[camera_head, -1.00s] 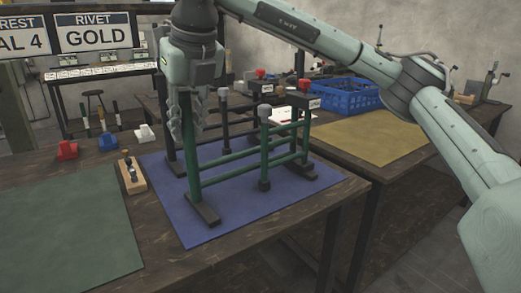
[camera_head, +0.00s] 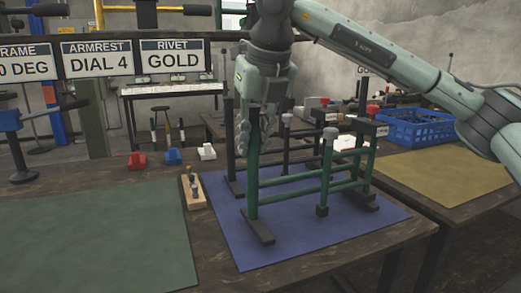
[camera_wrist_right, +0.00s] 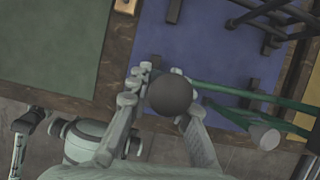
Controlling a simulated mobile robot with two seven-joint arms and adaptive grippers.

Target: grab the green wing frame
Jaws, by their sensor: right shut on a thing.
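The green wing frame (camera_head: 252,188) stands upright on the blue mat (camera_head: 290,238), with green rails running right from its left post. My right gripper (camera_head: 257,130) comes down from above and is shut on the top of that left post. In the right wrist view, the post's dark round top (camera_wrist_right: 170,95) sits between the fingers of my right gripper (camera_wrist_right: 158,82), and the green rails (camera_wrist_right: 235,90) run off to the right. A dark frame (camera_head: 230,145) stands just behind on the same mat. My left gripper is not seen.
A wooden block with small pegs (camera_head: 193,190) lies left of the blue mat. A green mat (camera_head: 95,235) covers the left of the table. A blue crate (camera_head: 415,128) and a yellow mat (camera_head: 450,175) are on the right table. Red, blue and white small parts lie behind.

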